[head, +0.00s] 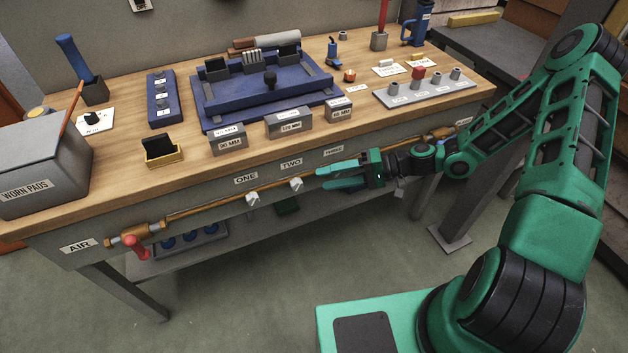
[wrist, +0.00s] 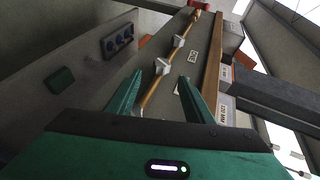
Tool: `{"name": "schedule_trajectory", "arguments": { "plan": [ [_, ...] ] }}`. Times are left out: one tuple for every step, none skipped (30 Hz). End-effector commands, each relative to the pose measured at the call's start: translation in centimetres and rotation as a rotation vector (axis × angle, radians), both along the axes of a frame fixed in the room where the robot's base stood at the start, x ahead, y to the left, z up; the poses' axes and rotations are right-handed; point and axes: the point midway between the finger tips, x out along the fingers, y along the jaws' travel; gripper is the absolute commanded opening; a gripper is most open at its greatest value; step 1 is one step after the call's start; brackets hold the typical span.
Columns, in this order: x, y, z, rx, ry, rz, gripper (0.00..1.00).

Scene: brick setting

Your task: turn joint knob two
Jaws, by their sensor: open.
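Knob two (head: 296,184) is a small pale knob on the copper pipe (head: 225,203) along the bench front, below and right of the TWO label (head: 291,162). In the wrist view knob two (wrist: 162,66) shows just beyond and between the fingertips, its label (wrist: 178,86) beside it. Knob one (head: 253,199) is farther left; it also shows in the wrist view (wrist: 178,41). My gripper (head: 322,179) is open and empty, just right of knob two, pointing left along the pipe with a finger on each side. I see no contact with knob two. Knob three is mostly hidden by my gripper.
A red-handled valve (head: 137,246) marked AIR sits at the pipe's left end. Grey blocks (head: 288,124) stand near the bench's front edge above the pipe. A lower shelf (head: 200,252) holds a tray of blue parts (head: 187,238). The floor in front is clear.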

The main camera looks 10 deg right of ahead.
Motion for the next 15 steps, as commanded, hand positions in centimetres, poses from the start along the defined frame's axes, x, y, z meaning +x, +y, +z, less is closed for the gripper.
{"name": "schedule_trajectory", "arguments": {
  "plan": [
    [0.0, -0.8, 0.2, -0.001, -0.001, -0.003, 0.47],
    [-0.1, -1.1, 0.3, 0.0, -0.001, -0.002, 0.47],
    [-0.1, -1.6, 0.4, 0.0, -0.001, -0.002, 0.47],
    [-0.2, -1.8, 0.5, -0.001, -0.001, -0.002, 0.47],
    [-0.2, -2.1, 0.6, -0.001, 0.0, -0.001, 0.47],
    [-0.3, -2.3, 0.6, -0.001, 0.0, 0.0, 0.47],
    [-0.3, -2.5, 0.7, -0.001, 0.0, 0.0, 0.47],
    [-0.3, -2.6, 0.7, -0.001, 0.0, 0.0, 0.47],
    [-0.3, -2.7, 0.7, -0.001, 0.0, 0.0, 0.47],
    [-0.4, -2.7, 0.8, -0.001, 0.001, 0.0, 0.47],
    [-0.4, -2.8, 0.8, -0.001, 0.001, 0.0, 0.47],
    [-0.4, -2.8, 0.8, -0.001, 0.0, 0.0, 0.47],
    [-0.4, -2.8, 0.8, 0.0, 0.0, 0.0, 0.47],
    [-0.4, -2.8, 0.8, 0.0, 0.0, 0.0, 0.47],
    [-0.4, -2.8, 0.8, 0.0, 0.0, 0.0, 0.47]
  ]
}}
